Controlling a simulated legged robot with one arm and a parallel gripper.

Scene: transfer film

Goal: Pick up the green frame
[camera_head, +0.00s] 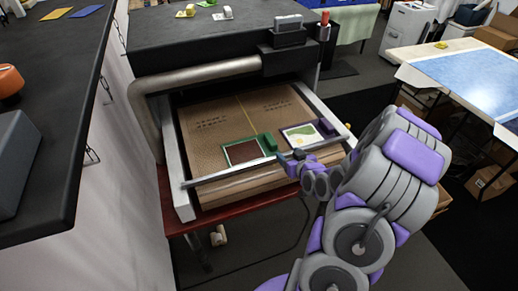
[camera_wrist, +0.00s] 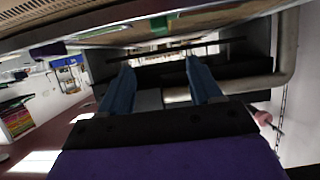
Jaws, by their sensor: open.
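The green frame (camera_head: 269,143) lies flat on the brown belt near its front end, with a raised green block at its right side.
A purple frame (camera_head: 326,127) with a picture lies on the belt right of the green one. A metal bar (camera_head: 222,175) crosses the belt's front, and a thick pipe (camera_head: 205,73) runs behind it. A dark counter (camera_head: 60,60) stands at left. The belt's rear half is clear.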

